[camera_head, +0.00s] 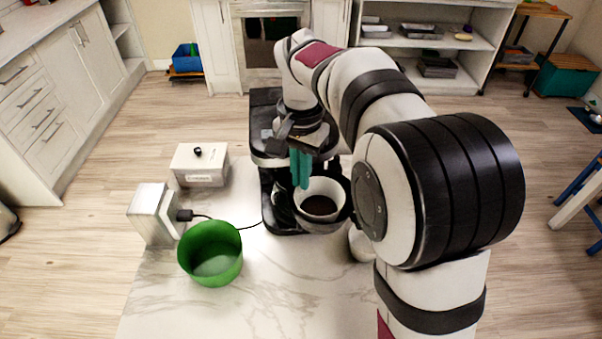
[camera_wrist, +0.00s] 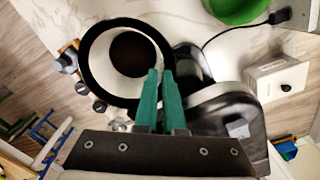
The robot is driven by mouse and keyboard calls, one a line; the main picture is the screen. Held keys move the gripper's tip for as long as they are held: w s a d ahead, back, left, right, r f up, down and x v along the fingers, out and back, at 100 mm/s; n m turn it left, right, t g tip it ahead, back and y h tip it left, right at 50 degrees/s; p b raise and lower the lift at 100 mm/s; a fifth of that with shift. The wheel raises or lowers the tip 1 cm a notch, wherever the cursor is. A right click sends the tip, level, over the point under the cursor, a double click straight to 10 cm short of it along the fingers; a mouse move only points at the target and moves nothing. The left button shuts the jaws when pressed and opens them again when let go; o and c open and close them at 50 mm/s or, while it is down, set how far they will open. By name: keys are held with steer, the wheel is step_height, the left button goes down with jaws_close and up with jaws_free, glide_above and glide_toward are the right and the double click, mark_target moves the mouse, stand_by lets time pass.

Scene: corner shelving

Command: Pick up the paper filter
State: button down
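The paper filter (camera_head: 313,188) is a white cup with dark brown contents at its bottom. It sits in a black round holder on the coffee machine (camera_head: 278,215). In the wrist view the filter (camera_wrist: 103,57) shows as a white ring inside the black holder (camera_wrist: 84,72). My gripper (camera_head: 303,184) has two teal fingers pointing down at the filter's left rim. In the wrist view the fingertips (camera_wrist: 160,71) overlap the rim nearest the machine's body. The fingers are close together with a narrow gap. I cannot tell whether the filter's wall is between them.
A green bowl (camera_head: 211,255) stands front left on the marble counter (camera_head: 270,290). A grey-white device (camera_head: 152,214) with a black cable and a box with a black knob (camera_head: 200,166) stand to the left. A white round object (camera_head: 361,246) is partly hidden by my arm. The front counter is clear.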

step_height(320, 180, up, 8)
steer(key=shift+r, duration=0.25)
stand_by(1.0)
